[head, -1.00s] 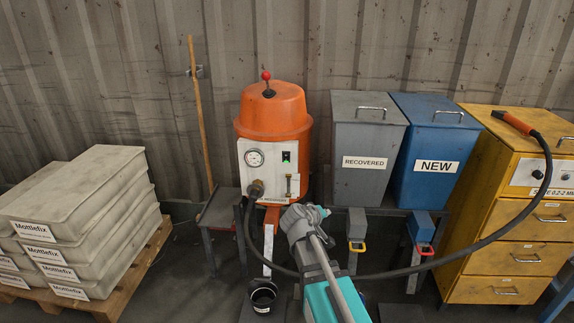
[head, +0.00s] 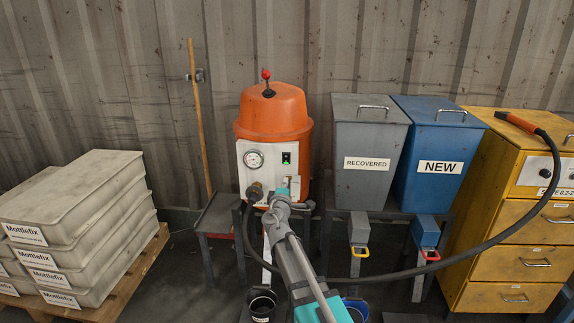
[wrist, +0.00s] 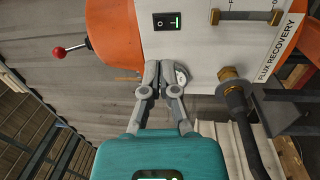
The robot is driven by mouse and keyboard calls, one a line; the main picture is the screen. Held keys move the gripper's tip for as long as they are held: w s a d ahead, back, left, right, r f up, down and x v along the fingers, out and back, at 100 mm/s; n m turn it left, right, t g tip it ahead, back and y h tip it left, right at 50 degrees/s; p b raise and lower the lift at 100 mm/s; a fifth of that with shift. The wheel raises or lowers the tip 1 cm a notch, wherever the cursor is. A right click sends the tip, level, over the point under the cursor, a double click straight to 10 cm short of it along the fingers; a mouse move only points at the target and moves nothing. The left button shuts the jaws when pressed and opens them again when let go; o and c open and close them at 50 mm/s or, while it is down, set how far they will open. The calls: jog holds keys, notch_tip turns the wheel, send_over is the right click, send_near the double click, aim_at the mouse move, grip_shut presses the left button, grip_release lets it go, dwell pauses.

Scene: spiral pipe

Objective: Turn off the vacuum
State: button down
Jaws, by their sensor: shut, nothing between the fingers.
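The vacuum is an orange drum (head: 273,112) with a white front panel (wrist: 205,42), labelled FLUX RECOVERY in the wrist view. Its rocker switch (head: 286,158) is black with a lit green part, and one side marked O shows in the wrist view (wrist: 167,21). My gripper (head: 279,194) is shut and empty in front of the panel, below the switch in the head view. In the wrist view the closed fingertips (wrist: 161,64) point toward the panel, short of the switch in the picture. I cannot tell whether they touch the panel. The right finger partly hides the round gauge (wrist: 182,75).
A black hose (head: 390,272) runs from the brass fitting (wrist: 229,80) on the panel to the yellow cabinet (head: 515,262). A red-knobbed lever (wrist: 60,52) stands on the drum lid. Grey (head: 365,185) and blue (head: 425,185) bins stand right; stacked boxes (head: 80,195) lie left.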

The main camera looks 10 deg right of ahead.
jog(key=shift+w+a+n+y, duration=0.2)
jog(key=shift+a+n+y, duration=0.1)
jog(key=shift+a+n, duration=0.1)
jog(key=p+x, duration=0.1)
jog(key=x, duration=1.3)
jog(key=shift+r+p, duration=0.2)
jog(key=shift+p, duration=0.1)
jog(key=shift+w+r, duration=0.1)
jog(key=shift+w, duration=0.1)
jog(key=shift+s, duration=0.1)
dwell(0.3)
jog(key=p, duration=0.2)
send_near(287, 156)
jog(key=s+a+r, duration=0.1)
jog(key=s+r, duration=0.1)
jog(key=s, duration=0.3)
jog(key=shift+s+a, duration=0.2)
jog(key=shift+s, duration=0.15)
